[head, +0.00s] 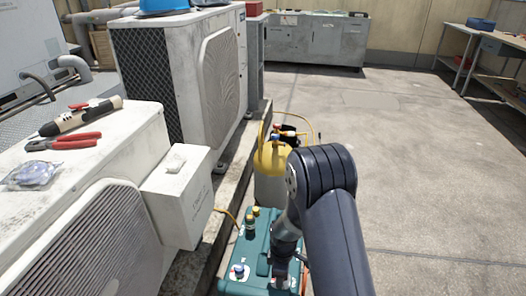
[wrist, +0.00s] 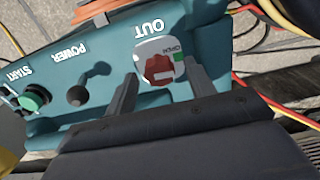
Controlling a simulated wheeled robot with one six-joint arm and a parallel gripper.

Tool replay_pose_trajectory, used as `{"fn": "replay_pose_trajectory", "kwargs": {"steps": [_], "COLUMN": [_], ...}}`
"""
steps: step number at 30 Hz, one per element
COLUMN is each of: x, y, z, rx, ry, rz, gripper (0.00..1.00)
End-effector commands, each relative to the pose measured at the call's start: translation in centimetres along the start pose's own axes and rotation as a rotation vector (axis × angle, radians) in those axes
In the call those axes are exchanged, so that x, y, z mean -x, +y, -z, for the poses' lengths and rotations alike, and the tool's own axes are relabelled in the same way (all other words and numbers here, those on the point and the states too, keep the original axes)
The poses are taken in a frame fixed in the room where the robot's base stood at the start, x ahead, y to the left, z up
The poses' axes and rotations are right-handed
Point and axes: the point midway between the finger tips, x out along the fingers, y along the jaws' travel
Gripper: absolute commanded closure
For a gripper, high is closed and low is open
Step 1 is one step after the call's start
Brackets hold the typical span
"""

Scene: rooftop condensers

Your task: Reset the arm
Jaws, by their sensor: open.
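My gripper (wrist: 160,70) is open, its two grey fingers apart in the wrist view. A red knob (wrist: 159,69) on a white plate marked OPEN, with a green patch beside it, shows between the fingers. I cannot tell whether they touch it. The knob sits on a teal machine (wrist: 85,60) below the word OUT. In the head view my arm reaches down over the teal machine (head: 258,238), and the fingertips are hard to make out there.
A green START button (wrist: 33,98) and a dark POWER switch (wrist: 77,95) are on the machine. A yellow-topped cylinder (head: 272,160) with hoses stands behind it. White condenser units (head: 85,235) line the left. Pliers (head: 65,142) lie on one. Open concrete floor (head: 410,150) lies right.

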Motion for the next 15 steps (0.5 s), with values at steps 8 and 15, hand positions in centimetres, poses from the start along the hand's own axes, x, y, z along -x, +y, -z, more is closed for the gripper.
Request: {"fn": "replay_pose_trajectory", "kwargs": {"steps": [8, 15], "x": [-0.05, -0.05], "y": [0.03, 0.07], "z": [-0.01, -0.02], "rx": [-0.224, -0.418], "ry": [0.0, 0.0], "rz": [0.0, 0.0], "gripper": [0.48, 0.48]}}
